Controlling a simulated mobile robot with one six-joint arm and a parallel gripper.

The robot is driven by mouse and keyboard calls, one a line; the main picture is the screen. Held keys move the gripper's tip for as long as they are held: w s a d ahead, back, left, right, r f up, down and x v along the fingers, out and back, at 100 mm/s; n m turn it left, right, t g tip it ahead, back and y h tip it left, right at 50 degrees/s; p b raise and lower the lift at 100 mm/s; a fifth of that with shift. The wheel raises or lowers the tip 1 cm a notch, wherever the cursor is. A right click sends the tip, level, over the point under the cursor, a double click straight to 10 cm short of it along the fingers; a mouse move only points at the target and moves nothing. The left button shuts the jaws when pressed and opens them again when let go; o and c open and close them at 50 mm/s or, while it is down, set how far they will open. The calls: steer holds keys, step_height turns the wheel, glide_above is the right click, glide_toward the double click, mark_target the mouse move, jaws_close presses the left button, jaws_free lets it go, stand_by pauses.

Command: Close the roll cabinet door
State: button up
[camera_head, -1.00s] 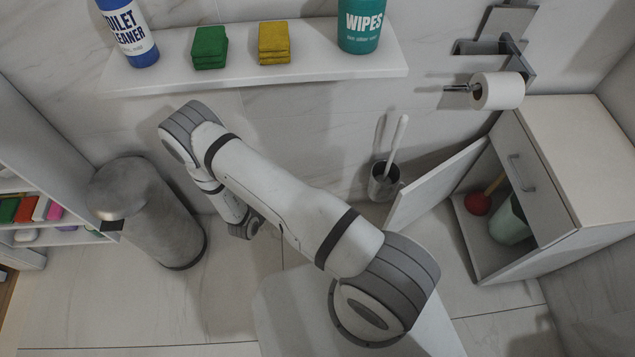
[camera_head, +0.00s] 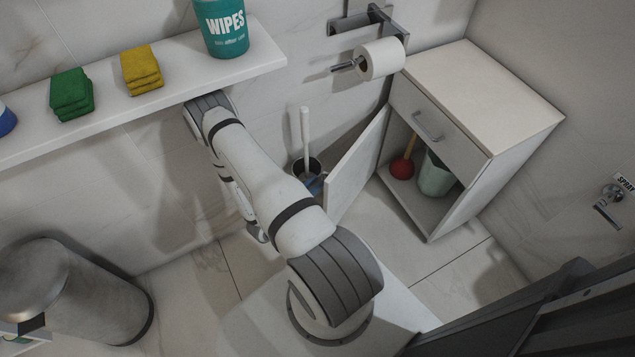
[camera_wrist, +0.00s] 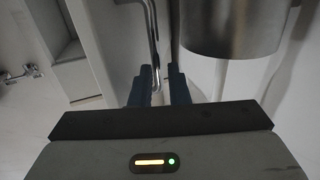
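The cabinet (camera_head: 490,85) stands at the right in the head view. Its door (camera_head: 357,165) hangs wide open to the left, showing the inside. My gripper is mostly hidden behind my arm in the head view; blue fingertips (camera_head: 315,185) show beside the door's outer face. In the wrist view my gripper (camera_wrist: 158,88) has its two blue fingers apart. A thin metal bar (camera_wrist: 153,45), apparently the door handle, reaches down between or just beyond the fingertips. I see a gap beside the bar; contact is unclear.
A toilet brush in a metal holder (camera_head: 305,165) stands close to the door and gripper; a steel cylinder (camera_wrist: 235,25) is close in the wrist view. A red plunger (camera_head: 402,168) and green bin (camera_head: 436,175) are inside the cabinet. A paper roll (camera_head: 382,60) hangs above.

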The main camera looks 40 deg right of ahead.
steer(key=shift+w+d, duration=0.1)
steer(key=shift+d, duration=1.75)
steer(key=shift+c, duration=0.3)
jaws_close()
steer(key=shift+w, duration=0.15)
